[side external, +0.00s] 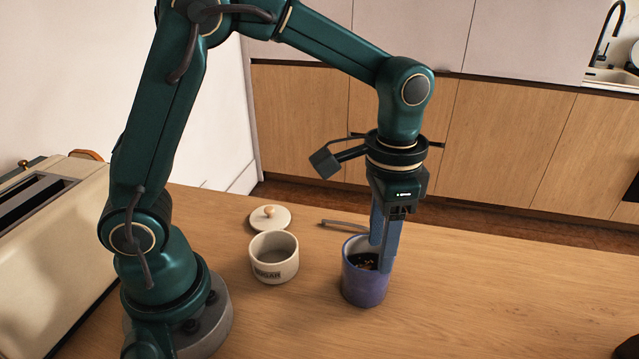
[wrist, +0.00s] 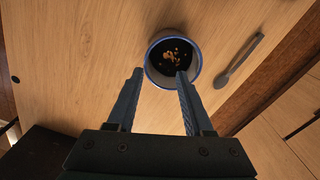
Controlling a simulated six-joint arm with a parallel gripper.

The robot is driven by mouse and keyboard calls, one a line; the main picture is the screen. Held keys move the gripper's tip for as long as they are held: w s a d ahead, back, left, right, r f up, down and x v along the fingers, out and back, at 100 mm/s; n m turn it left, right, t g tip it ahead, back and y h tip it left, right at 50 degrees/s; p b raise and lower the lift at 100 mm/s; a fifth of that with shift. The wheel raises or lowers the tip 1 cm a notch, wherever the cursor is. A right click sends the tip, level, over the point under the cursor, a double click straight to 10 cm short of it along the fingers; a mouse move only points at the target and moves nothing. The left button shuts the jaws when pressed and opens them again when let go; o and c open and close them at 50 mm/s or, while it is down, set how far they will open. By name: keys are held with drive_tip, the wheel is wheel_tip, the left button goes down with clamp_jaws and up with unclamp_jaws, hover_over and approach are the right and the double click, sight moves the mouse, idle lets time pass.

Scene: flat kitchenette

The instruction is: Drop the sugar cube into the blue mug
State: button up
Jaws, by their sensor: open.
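The blue mug (side external: 364,287) stands upright on the wooden counter and holds a dark liquid. Brownish flecks show on the liquid in the wrist view, inside the mug's rim (wrist: 149,68); I cannot tell whether any of them is sugar. No separate sugar cube can be made out. My gripper (side external: 380,256) points down at the mug, its fingertips at or just above the mouth. In the wrist view my gripper (wrist: 160,74) is open, nothing shows between its fingers, and the right fingertip overlaps the mug's opening.
A cream sugar bowl (side external: 274,266) stands open left of the mug, its lid (side external: 270,218) lying behind it. A spoon (side external: 345,225) lies behind the mug; it also shows in the wrist view (wrist: 240,60). A cream toaster (side external: 45,240) stands at the left. The counter's right side is mostly clear.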

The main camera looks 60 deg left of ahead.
drive_tip(key=shift+r, duration=2.55)
drive_tip(key=s+a+r+n+t, duration=0.2)
drive_tip(key=s+a+r+t, duration=0.15)
drive_tip(key=s+r, duration=0.2)
drive_tip(key=s+a+f+n+t, duration=0.2)
drive_tip(key=s+f, duration=0.2)
drive_tip(key=s, duration=0.1)
drive_tip(key=shift+s+a+n, duration=0.35)
drive_tip(key=shift+s+n, duration=0.05)
drive_tip(key=shift+f, duration=0.1)
